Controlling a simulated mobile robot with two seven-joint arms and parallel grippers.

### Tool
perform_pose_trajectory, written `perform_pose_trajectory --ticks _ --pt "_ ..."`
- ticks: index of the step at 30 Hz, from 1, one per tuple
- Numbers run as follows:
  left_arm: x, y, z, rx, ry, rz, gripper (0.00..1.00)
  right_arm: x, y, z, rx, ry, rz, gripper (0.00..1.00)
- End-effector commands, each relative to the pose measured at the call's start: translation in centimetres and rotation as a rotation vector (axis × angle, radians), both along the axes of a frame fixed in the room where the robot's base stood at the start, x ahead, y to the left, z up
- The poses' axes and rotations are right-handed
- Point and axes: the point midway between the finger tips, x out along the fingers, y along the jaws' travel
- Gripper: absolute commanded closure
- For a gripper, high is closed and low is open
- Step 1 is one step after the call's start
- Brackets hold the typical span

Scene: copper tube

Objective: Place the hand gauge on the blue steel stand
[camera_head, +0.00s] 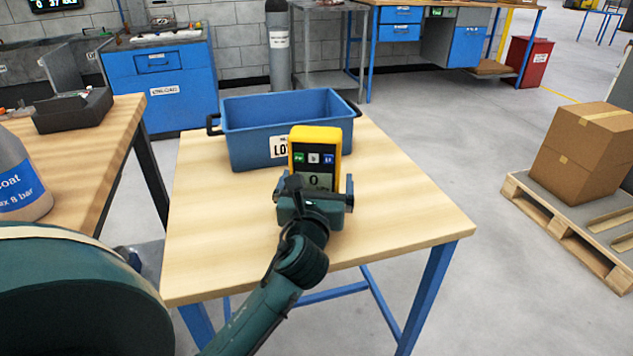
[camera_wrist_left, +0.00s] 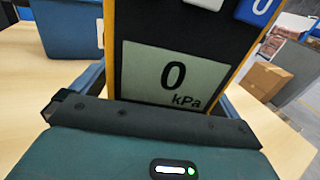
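The hand gauge (camera_head: 315,150) is a yellow-framed meter with a dark face, coloured buttons and a display reading 0. It is upright over the wooden top of the blue steel stand (camera_head: 400,215), in front of the blue tub. My left gripper (camera_head: 314,188) reaches in from the near side, with its fingers on both sides of the gauge's lower part; it appears shut on it. In the left wrist view the gauge (camera_wrist_left: 172,75) fills the space between the fingers, its display reading 0 kPa. Its bottom is hidden, so I cannot tell whether it touches the top. My right gripper is not in view.
A blue tub (camera_head: 245,140) with a white label stands at the back of the stand top. A wooden bench (camera_head: 100,165) with a dark tray (camera_head: 72,110) and a grey bottle (camera_head: 18,180) is at left. Boxes on a pallet (camera_head: 555,225) stand at right. The stand's right side is clear.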

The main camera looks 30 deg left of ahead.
Motion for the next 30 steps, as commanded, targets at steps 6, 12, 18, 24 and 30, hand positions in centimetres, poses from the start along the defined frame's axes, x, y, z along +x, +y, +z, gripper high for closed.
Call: perform_pose_trajectory --ticks 6,12,18,24,30 --pt "0.0 0.0 0.2 0.0 -0.001 0.0 0.0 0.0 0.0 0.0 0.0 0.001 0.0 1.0" --pt "-2.0 -1.1 0.3 0.0 0.003 -0.002 0.0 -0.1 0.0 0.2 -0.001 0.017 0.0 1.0" --pt "-6.0 -3.1 0.3 -0.002 0.004 -0.002 0.0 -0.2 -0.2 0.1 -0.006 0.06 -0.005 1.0" --pt "-9.2 -4.7 0.2 -0.002 0.002 -0.002 0.0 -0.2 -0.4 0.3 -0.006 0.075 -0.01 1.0" --pt "-10.6 -5.4 0.3 -0.001 0.0 -0.001 0.0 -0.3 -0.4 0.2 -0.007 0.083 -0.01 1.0"
